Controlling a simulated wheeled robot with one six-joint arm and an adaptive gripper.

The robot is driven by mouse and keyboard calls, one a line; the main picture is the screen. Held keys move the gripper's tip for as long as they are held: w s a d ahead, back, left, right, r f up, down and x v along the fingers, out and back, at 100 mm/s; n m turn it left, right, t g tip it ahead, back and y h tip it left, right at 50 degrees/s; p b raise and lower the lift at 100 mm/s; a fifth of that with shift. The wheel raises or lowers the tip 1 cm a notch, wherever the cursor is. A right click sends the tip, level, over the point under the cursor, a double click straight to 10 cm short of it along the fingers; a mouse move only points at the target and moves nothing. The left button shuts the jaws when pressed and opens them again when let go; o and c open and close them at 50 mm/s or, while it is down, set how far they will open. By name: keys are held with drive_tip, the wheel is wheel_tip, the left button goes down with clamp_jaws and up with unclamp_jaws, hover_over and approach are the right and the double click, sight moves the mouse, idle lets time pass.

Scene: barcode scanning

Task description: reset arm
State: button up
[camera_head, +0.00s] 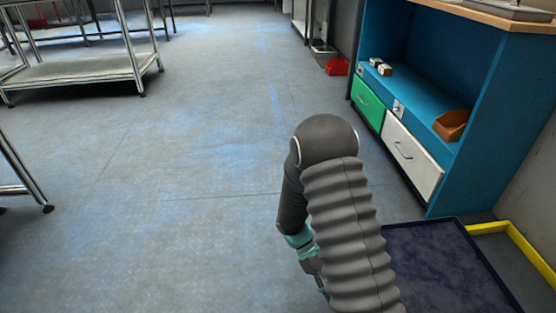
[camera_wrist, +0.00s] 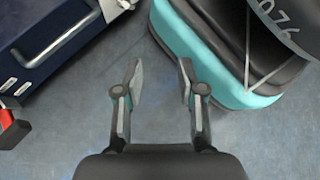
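My arm (camera_head: 345,220) is folded in the lower middle of the head view, in grey ribbed sleeves. In the wrist view my gripper (camera_wrist: 160,80) has its two fingers apart with only bare floor between them. It is open and empty. The fingertips are hidden behind my arm in the head view. My own teal and black base (camera_wrist: 220,60) fills the upper right of the wrist view, close to the right finger.
A blue cabinet (camera_head: 440,195) with a green drawer (camera_head: 368,103) and a white drawer (camera_head: 411,155) stands at right. A dark blue surface (camera_head: 450,265) lies at lower right, beside a yellow edge (camera_head: 530,250). Metal tables (camera_head: 85,68) stand at left. The middle floor is clear.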

drive_tip(key=s+r+m+t+y+p, duration=0.2)
drive_tip(key=s+r+m+t, duration=0.1)
drive_tip(key=r, duration=1.1)
drive_tip(key=s+r+m+t+y+p, duration=0.2)
drive_tip(key=r+t, duration=0.4)
drive_tip(key=r, duration=0.8)
drive_tip(key=s+r+m+t+y+p, duration=0.3)
drive_tip(key=s+r+m+t, duration=0.1)
drive_tip(key=r, duration=0.9)
drive_tip(key=shift+s+d+r+m, duration=0.2)
drive_tip(key=shift+s+r+m, duration=0.3)
drive_tip(key=shift+m, duration=0.5)
